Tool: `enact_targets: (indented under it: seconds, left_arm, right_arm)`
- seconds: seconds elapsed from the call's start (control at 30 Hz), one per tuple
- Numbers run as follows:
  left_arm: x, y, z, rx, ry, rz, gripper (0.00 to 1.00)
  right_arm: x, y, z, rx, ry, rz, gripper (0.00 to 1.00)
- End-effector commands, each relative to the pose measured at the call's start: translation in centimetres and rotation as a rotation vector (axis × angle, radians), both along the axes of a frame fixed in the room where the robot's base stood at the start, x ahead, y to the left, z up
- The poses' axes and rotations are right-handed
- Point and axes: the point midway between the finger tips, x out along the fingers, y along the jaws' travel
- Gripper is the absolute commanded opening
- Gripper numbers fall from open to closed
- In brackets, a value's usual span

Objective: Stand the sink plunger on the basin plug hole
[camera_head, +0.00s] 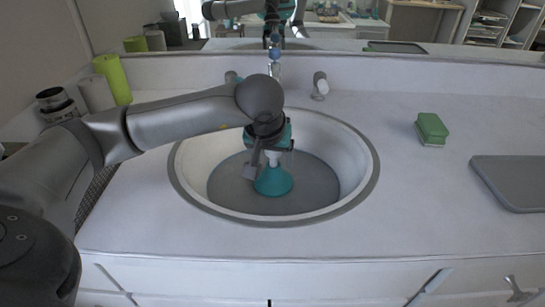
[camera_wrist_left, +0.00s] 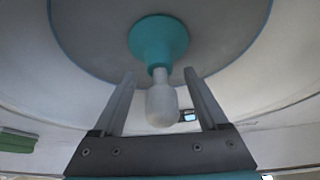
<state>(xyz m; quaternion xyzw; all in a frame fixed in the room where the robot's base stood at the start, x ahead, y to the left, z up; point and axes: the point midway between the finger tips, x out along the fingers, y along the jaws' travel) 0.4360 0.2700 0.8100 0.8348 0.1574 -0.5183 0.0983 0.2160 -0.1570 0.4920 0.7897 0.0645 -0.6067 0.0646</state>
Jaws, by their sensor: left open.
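The sink plunger (camera_head: 273,184) has a teal cup and a pale handle. It stands upright, cup down, on the grey floor of the round basin (camera_head: 325,185). The wrist view shows its teal cup (camera_wrist_left: 158,40) and its white handle (camera_wrist_left: 162,105). My left gripper (camera_head: 268,166) is over the plunger inside the basin. Its two fingers (camera_wrist_left: 160,76) are open, one on each side of the handle, with gaps visible. The plug hole does not show, so I cannot tell whether the cup covers it. My right gripper is not in view.
The faucet (camera_head: 274,72) stands behind the basin, with a tap knob (camera_head: 320,85) beside it. A green sponge (camera_head: 432,128) and a grey tray (camera_head: 515,180) lie on the right of the counter. Rolls (camera_head: 113,80) stand at the back left. The front counter is clear.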

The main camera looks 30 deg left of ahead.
Motion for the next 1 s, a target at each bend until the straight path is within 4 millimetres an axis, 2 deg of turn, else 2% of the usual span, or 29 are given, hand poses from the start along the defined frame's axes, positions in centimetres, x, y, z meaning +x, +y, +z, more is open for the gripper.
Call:
enact_targets:
  seconds: [0.4,1.0]
  left_arm:
    - [-0.1,0.0,0.0,0.000,0.003,0.000,0.76]
    - [-1.0,-0.4,2.2,0.000,0.002,-0.001,0.76]
  right_arm:
    - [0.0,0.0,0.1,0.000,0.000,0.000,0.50]
    - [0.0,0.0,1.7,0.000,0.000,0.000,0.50]
